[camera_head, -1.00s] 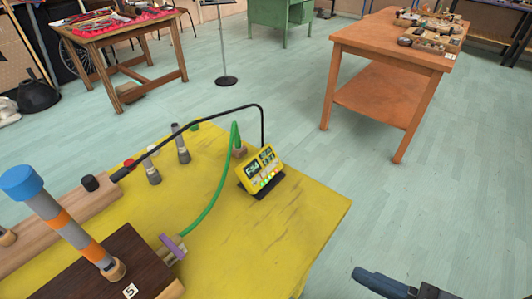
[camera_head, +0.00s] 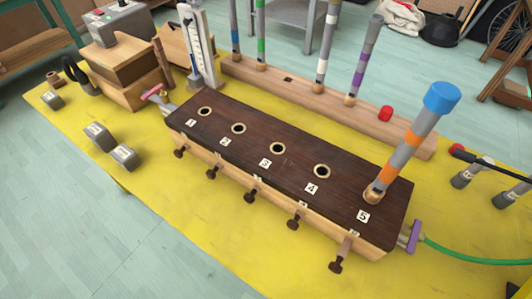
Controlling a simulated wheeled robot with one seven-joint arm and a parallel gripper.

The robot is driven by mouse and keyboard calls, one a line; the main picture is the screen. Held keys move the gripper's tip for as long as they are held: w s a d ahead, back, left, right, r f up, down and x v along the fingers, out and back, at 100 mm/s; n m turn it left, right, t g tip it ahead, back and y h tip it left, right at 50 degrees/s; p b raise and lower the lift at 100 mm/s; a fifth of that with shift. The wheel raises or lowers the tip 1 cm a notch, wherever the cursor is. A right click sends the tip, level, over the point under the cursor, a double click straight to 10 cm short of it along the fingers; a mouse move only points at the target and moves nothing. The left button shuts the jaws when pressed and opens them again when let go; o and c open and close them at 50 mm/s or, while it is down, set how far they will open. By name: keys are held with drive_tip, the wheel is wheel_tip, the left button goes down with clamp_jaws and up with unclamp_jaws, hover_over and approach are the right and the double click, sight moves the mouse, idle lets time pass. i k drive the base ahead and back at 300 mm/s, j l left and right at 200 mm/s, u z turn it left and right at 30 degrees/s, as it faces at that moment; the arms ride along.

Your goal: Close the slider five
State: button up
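The dark-topped wooden box (camera_head: 240,160) stands on the yellow table with sliders along its front side and labels 1 to 5 on top. Slider five (camera_head: 342,250) is at the right end, below the label 5 (camera_head: 363,216). It sticks out further than the others, with a pale wooden strip showing behind its dark knob. Slider four (camera_head: 296,221), slider three (camera_head: 251,195) and the two further left show only short stems and dark knobs. A banded tube with a blue cap (camera_head: 441,98) stands tilted in the hole by label 5. My gripper is not in view.
The yellow table (camera_head: 200,235) is bare in front of the sliders. A green hose (camera_head: 470,258) leaves the box's right end by a purple lever (camera_head: 414,236). A wooden rack with several tubes (camera_head: 290,92) stands behind. Metal weights (camera_head: 124,157) lie to the left.

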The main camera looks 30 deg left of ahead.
sight(335, 267)
drive_tip(key=u, duration=0.55)
drive_tip(key=k+j+u, duration=0.1)
drive_tip(key=k+u, duration=0.15)
drive_tip(key=k+j+u, duration=0.15)
drive_tip(key=k+u, duration=0.15)
drive_tip(key=k, duration=0.1)
